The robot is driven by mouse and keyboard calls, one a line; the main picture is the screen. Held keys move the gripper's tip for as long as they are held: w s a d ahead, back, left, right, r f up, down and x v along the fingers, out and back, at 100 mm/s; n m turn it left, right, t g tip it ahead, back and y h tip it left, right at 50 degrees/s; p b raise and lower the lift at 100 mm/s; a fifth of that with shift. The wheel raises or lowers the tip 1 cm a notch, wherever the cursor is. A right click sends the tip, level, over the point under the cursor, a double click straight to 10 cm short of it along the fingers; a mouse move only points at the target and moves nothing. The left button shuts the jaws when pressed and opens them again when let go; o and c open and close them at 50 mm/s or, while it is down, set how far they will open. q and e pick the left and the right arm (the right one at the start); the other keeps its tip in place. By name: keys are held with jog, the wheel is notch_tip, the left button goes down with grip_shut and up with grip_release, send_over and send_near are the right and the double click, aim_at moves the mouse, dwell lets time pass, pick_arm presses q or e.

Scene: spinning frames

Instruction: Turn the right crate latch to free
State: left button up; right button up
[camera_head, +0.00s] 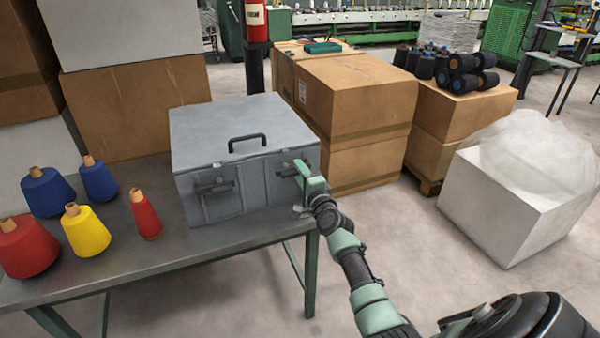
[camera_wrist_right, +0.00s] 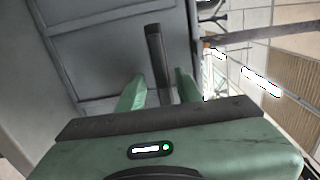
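The grey crate (camera_head: 222,132) stands closed at the right end of the table, with a black handle on its lid. The left latch (camera_head: 213,186) is a dark bar lying roughly level on the crate's front. The right latch (camera_head: 287,170) is partly hidden by my right gripper (camera_head: 301,172) in the head view. In the right wrist view, the right latch (camera_wrist_right: 156,55) is a dark bar reaching between the two green fingers of my right gripper (camera_wrist_right: 160,77). The fingers are apart, with a visible gap on both sides of the bar. My left gripper is not in view.
The dark table (camera_head: 160,262) holds several yarn cones, the red one (camera_head: 145,214) nearest the crate. Cardboard boxes (camera_head: 360,110) stand behind and right of the crate. A white bin (camera_head: 505,205) stands on the floor at right.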

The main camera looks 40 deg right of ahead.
jog(key=shift+s+r, duration=0.1)
jog(key=v, duration=0.7)
jog(key=shift+s+p, duration=0.3)
jog(key=shift+p, duration=0.15)
jog(key=shift+a, duration=0.1)
